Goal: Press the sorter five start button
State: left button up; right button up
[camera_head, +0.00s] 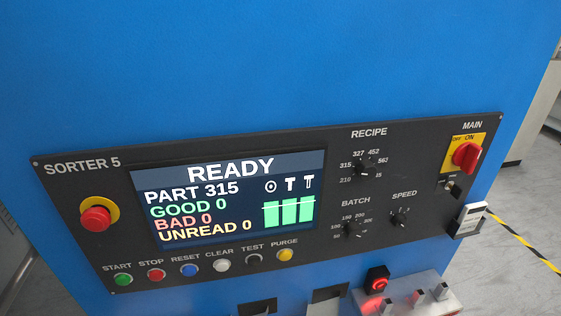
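The sorter 5 control panel (328,150) is a dark plate on a blue machine, tilted in the head view. The green start button (123,279) is at its lower left, under the label START. The screen (230,199) reads READY, PART 315, GOOD 0, BAD 0, UNREAD 0. Neither of my grippers is in view, and nothing covers the start button.
Beside start are the red stop (156,275), blue reset (189,270) and several other buttons. A red emergency stop (96,218) sits above. Recipe, batch and speed knobs and a red main switch (467,156) are at right. A lit red device (377,282) is below.

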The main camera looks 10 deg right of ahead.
aim_at(122, 279)
jog(key=u, duration=0.9)
